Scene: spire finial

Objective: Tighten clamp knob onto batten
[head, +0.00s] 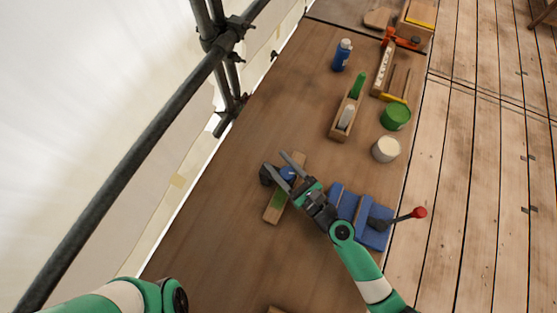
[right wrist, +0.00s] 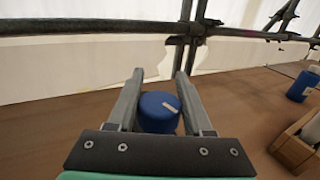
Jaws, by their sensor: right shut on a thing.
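The blue clamp knob (head: 288,173) sits over the wooden batten (head: 272,213), which lies on the brown board and has a green patch. A dark clamp part (head: 266,179) shows at the batten's left side. My right gripper (head: 276,160) is shut on the knob, one finger on each side. In the right wrist view the knob (right wrist: 158,112) shows a pale mark on top, between the fingers (right wrist: 160,75). The clamp's underside is hidden. My left arm shows at the bottom left, but its gripper is out of view.
A blue vise (head: 365,218) with a red-ended lever stands right of the batten. White (head: 386,149) and green (head: 396,116) tins, a wooden tray (head: 338,127) and a blue bottle (head: 342,55) stand farther back. Scaffold tubes (head: 150,120) run along the left. The board's left front is clear.

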